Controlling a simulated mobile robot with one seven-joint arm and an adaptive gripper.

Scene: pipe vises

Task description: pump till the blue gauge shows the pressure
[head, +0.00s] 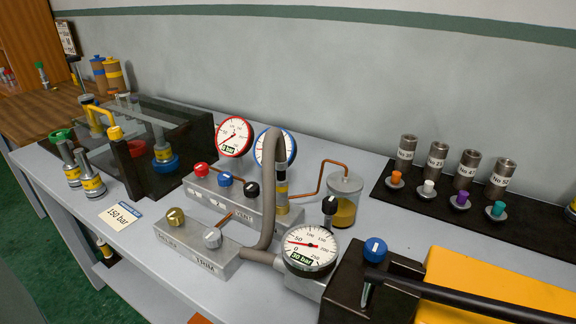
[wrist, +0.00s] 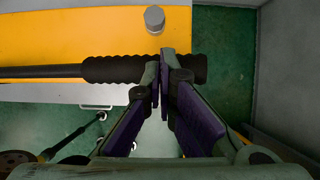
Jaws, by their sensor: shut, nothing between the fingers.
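The blue-rimmed gauge (head: 262,147) stands behind the manifold in the head view. The grey hose crosses its face, and I cannot read its needle. A card (head: 122,214) on the bench reads "150 bar". The hand pump has a yellow body (head: 490,290), a black block with a blue knob (head: 375,250), and a black lever (head: 470,303). The lever's ribbed grip (wrist: 115,69) shows in the wrist view. My gripper (wrist: 164,62), purple-fingered, is shut and empty, its tips over the grip; I cannot tell whether they touch it. It is not visible in the head view.
A front gauge (head: 310,250) labelled "30 bar" sits beside the pump. A red-rimmed gauge (head: 234,136) stands left of the blue one. The manifold (head: 238,198) carries red, blue and black knobs. Metal cylinders stand on a black mat (head: 405,200). Green floor (wrist: 222,85) lies beyond the grip.

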